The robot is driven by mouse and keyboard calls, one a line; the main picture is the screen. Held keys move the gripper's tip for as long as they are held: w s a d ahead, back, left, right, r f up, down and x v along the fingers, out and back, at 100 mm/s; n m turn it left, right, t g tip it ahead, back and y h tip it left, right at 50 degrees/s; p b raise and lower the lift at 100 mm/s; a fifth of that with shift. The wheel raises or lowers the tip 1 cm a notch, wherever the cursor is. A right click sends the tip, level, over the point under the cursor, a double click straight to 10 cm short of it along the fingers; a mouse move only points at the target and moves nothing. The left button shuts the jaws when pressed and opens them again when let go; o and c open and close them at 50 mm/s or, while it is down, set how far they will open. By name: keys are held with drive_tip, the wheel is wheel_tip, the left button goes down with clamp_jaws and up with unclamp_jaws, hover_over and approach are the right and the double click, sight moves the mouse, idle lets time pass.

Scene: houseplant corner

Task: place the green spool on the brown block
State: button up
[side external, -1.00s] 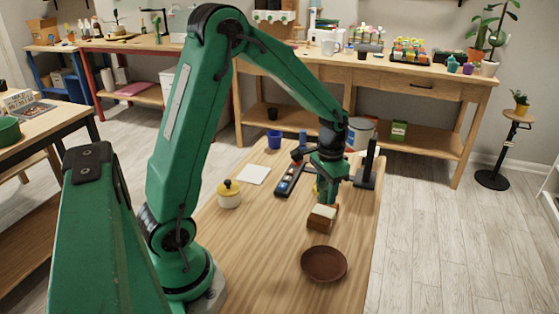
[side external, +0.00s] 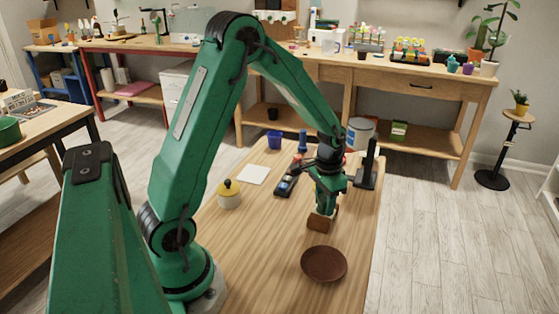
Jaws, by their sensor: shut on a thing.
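The brown block (side external: 319,224) stands on the wooden table behind the brown saucer. My gripper (side external: 322,208) points down, with its fingertips low over the block. It is shut on the green spool, which is mostly hidden by the green fingers and hard to tell apart from them. I cannot tell whether the spool touches the block.
A brown saucer (side external: 324,263) lies in front of the block. A black stand (side external: 369,165) rises behind right. The table's front left is clear.

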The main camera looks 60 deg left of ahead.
sight(325, 197)
drive_tip(key=shift+f, duration=0.15)
drive_tip(key=o, duration=1)
drive_tip(key=shift+c, duration=0.2)
wheel_tip(325, 197, up, 12)
drive_tip(key=shift+r, duration=0.2)
idle(0.3)
